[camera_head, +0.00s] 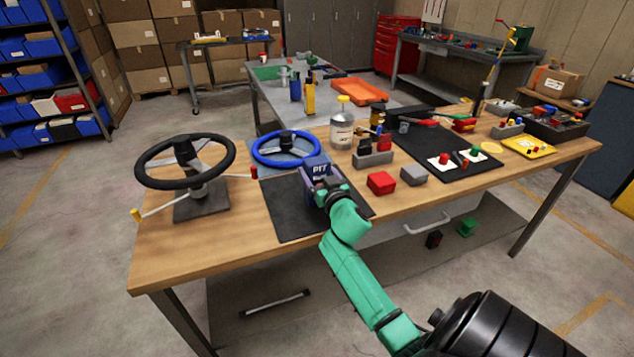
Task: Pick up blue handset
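The blue handset (316,163), with white "PIT" lettering on its upper part, stands on the black mat (287,215) on the wooden table. My green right arm reaches up to it from the lower right. My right gripper (322,187) is at the near side of the handset and covers its lower part. The fingers are dark, small and partly hidden, so I cannot tell whether they are closed on it. My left gripper is not in view.
A blue steering wheel (286,149) stands just behind the handset, and a black steering wheel (184,163) to the left. A red block (381,183) and a grey block (413,175) lie to the right.

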